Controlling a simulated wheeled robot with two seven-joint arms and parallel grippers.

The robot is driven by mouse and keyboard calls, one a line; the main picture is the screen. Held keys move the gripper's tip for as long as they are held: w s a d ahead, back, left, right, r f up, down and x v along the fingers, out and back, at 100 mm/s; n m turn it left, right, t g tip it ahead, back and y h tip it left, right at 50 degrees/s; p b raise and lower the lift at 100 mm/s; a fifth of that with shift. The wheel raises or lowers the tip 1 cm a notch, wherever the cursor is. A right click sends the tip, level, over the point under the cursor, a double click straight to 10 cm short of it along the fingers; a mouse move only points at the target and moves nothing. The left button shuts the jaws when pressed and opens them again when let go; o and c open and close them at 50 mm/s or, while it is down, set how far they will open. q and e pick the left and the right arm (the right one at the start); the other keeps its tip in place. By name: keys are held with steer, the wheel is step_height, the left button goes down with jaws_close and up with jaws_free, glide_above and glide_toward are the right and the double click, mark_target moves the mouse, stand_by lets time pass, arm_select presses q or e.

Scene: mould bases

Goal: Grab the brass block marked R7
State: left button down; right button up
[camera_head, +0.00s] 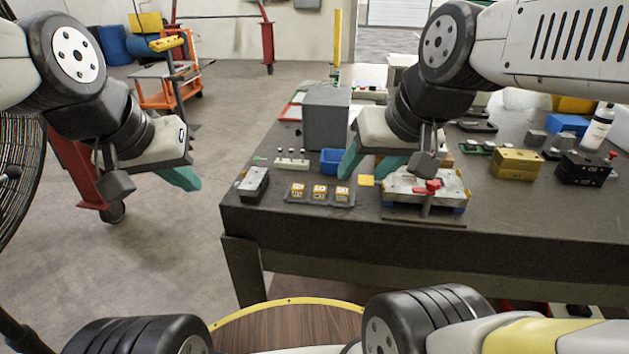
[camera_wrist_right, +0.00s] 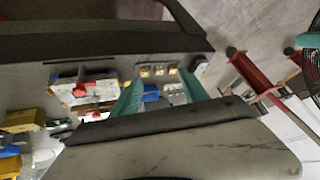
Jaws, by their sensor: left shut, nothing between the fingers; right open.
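Three small brass blocks with pale marked tops sit side by side in a dark tray (camera_head: 309,199) near the table's front left edge: a left block (camera_head: 298,190), a middle block (camera_head: 319,192) and a right block (camera_head: 342,194). Their markings are too small to read, so I cannot tell which is R7. They also show in the right wrist view, beyond the fingertips. My right gripper (camera_head: 364,168) is open and empty above the table, behind and right of the tray; its teal fingers spread in the wrist view (camera_wrist_right: 158,90). My left gripper (camera_head: 184,180) is shut and empty, left of the table.
A grey box (camera_head: 326,118) and a blue bin (camera_head: 331,161) stand behind the tray. A metal fixture with a red handle (camera_head: 427,187) is right of it. A dark block (camera_head: 253,184) lies left. Larger brass-coloured blocks (camera_head: 517,164) sit farther right. The table's front strip is clear.

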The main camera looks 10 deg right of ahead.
steer(key=shift+o, duration=0.5)
steer(key=shift+w, duration=0.15)
steer(key=m+g+h, duration=0.2)
steer(key=m+g, duration=0.2)
steer(key=g, duration=0.2)
glide_above(320, 188)
steer(key=f, duration=1.3)
steer(key=shift+s+f, duration=0.2)
steer(key=shift+f, duration=0.2)
step_height(320, 188, down, 8)
steer(key=shift+w+r, duration=0.1)
steer(key=shift+w, duration=0.05)
jaws_close()
